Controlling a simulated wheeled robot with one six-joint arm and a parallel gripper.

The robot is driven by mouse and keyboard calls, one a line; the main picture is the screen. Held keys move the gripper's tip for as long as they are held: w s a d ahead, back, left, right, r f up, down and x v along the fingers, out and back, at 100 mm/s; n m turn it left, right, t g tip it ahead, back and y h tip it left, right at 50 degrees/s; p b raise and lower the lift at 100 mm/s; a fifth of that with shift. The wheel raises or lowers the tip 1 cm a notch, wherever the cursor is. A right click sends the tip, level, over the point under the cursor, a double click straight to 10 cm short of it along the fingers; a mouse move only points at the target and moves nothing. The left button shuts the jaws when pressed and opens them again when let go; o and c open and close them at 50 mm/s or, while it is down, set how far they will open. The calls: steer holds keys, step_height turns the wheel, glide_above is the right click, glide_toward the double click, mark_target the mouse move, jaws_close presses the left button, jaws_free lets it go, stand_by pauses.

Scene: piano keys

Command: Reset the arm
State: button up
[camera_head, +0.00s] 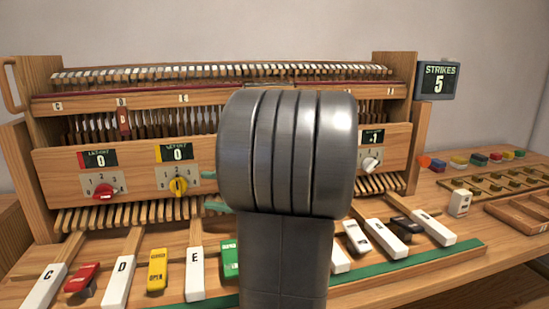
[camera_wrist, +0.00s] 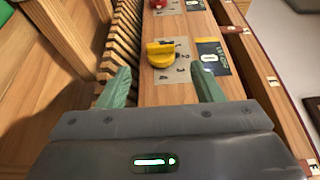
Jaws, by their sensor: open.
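My gripper (camera_wrist: 162,88) is open and empty in the wrist view, its two green fingers apart. Beyond the fingers is the yellow knob (camera_wrist: 161,53) on its pale dial plate, with a small display (camera_wrist: 212,56) beside it. The gripper is not seen to touch the knob. In the head view my grey arm fills the middle and hides part of the wooden piano action (camera_head: 60,160). Green fingertips (camera_head: 216,205) show just left of my arm, to the right of the yellow knob (camera_head: 178,186).
The front panel also has a red knob (camera_head: 104,191) and a white knob (camera_head: 371,163). Lettered white keys and coloured keys line the front, including a yellow key (camera_head: 157,270). A strikes display (camera_head: 439,81) reads 5. Small coloured blocks and wooden trays (camera_head: 525,210) lie at the right.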

mark_target(180, 188)
steer(key=a, duration=0.6)
steer(key=shift+w+b, duration=0.3)
steer(key=shift+w, duration=0.1)
